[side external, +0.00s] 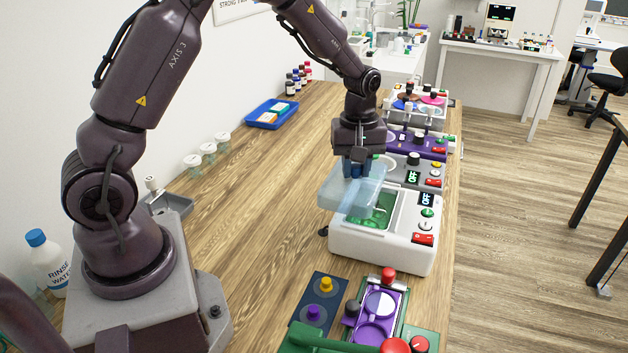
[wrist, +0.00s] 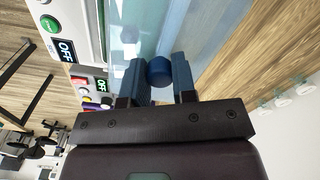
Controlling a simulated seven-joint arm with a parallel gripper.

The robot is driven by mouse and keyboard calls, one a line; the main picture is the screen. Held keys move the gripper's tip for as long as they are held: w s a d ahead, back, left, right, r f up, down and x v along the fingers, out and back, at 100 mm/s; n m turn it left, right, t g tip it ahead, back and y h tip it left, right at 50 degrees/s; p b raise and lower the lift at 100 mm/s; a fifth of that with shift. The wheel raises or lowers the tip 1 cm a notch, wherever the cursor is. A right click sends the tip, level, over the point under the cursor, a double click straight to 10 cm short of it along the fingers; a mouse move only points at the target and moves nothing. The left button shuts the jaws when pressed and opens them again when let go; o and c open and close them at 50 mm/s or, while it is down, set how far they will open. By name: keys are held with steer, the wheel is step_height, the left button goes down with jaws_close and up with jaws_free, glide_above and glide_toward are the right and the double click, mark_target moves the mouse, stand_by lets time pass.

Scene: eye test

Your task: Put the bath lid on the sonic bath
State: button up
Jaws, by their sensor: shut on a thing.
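The bath lid (side external: 338,197) is a pale blue, see-through cover with a dark blue knob; it also shows in the wrist view (wrist: 207,42). My gripper (side external: 355,169) is shut on the knob, with one finger on each side of it in the wrist view (wrist: 159,76). The sonic bath (side external: 378,246) is a white box with an open tank, something green inside, and a panel reading OFF. The lid hangs over the tank's left and far part, shifted left of the opening. The near right part of the tank is uncovered. Whether the lid touches the rim cannot be told.
Grey (side external: 418,173) and purple (side external: 412,147) devices stand close behind the bath. A purple and green device (side external: 375,318) and a dark pad with knobs (side external: 318,300) lie in front. A blue tray (side external: 272,114) and jars (side external: 208,150) are leftward. The bench's middle is clear.

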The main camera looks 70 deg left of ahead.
mark_target(376, 175)
steer(key=w, duration=0.2)
steer(key=w+d+r, duration=0.1)
steer(key=w, duration=0.1)
steer(key=shift+d, duration=0.1)
steer(key=shift+w+f, duration=0.1)
steer(key=shift+f, duration=2.3)
steer(key=shift+f, duration=0.35)
steer(key=o, duration=1.3)
steer(key=shift+o, duration=0.2)
steer(key=shift+r, duration=3.05)
